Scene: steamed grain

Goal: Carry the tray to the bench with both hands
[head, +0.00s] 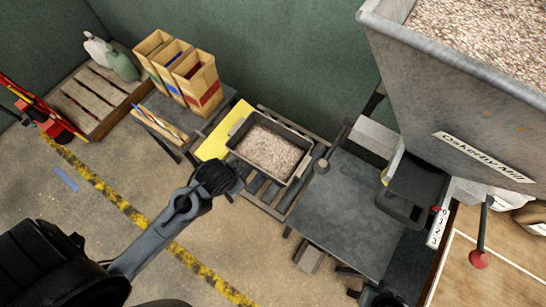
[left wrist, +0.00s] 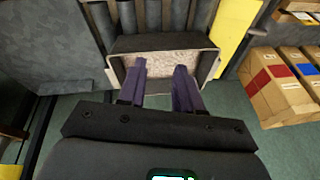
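The tray (head: 260,170) is a grey, rectangular pan filled with pale grain (head: 268,150). It rests on a slatted roller stand (head: 262,190). My left gripper (head: 237,187) is at the tray's near left side in the head view. In the left wrist view, the two fingers of my left gripper (left wrist: 160,74) are apart, with their tips over the near part of the tray (left wrist: 165,42). I cannot tell whether they touch it. A grey-topped bench (head: 350,205) stands right of the stand. My right gripper is not seen.
A yellow panel (head: 222,134) lies left of the tray. Beyond it are several open boxes (head: 200,85). A large hopper of grain (head: 455,85) overhangs the right side. A wooden table (head: 500,265) stands at lower right. Floor with a yellow-black stripe (head: 110,190) is open at left.

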